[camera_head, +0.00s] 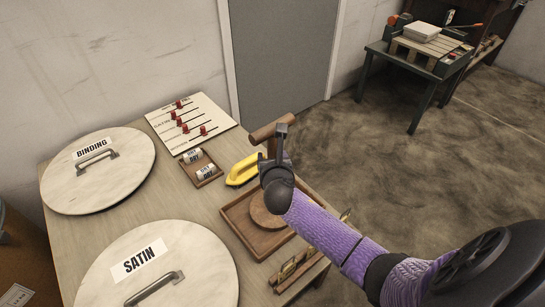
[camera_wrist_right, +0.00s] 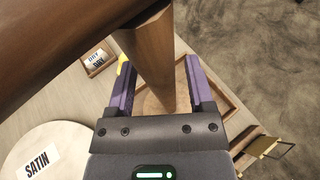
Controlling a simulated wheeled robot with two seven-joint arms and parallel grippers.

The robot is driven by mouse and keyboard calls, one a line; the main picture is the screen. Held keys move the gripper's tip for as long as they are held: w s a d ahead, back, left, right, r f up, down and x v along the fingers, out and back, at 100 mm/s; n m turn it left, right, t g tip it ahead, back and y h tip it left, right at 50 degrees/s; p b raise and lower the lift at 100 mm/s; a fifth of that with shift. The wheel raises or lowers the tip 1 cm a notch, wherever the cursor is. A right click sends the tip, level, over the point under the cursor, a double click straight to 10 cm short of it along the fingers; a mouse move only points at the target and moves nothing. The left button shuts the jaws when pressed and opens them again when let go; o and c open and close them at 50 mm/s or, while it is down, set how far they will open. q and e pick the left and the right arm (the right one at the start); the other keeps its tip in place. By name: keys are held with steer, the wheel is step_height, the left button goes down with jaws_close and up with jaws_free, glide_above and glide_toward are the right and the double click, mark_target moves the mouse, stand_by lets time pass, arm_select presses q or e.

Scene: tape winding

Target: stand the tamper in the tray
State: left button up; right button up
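The tamper's wooden crossbar handle (camera_head: 270,130) and short piece of shaft show above my right gripper in the head view. Its round wooden base (camera_head: 263,212) shows below, within the outline of the wooden tray (camera_head: 235,226). The tamper looks upright, with its base apparently on the tray floor. My right gripper (camera_head: 277,157) hides the middle of the shaft. In the right wrist view the shaft (camera_wrist_right: 153,60) runs down between the two spread fingers of my right gripper (camera_wrist_right: 160,85), with gaps visible beside it. The left gripper is not in view.
A yellow-handled tool (camera_head: 242,170) lies just left of the gripper. A small block holder (camera_head: 201,168), a slider board (camera_head: 190,124) and large round lids marked BINDING (camera_head: 125,180) and SATIN (camera_head: 205,265) fill the table's left. A brass-and-wood item (camera_head: 297,271) is at the front edge.

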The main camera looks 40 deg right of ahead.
arm_select(q)
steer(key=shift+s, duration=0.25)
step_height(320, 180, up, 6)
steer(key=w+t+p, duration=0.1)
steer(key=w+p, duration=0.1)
steer(key=p, duration=0.4)
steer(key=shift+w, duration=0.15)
arm_select(e)
steer(key=v, duration=1.2)
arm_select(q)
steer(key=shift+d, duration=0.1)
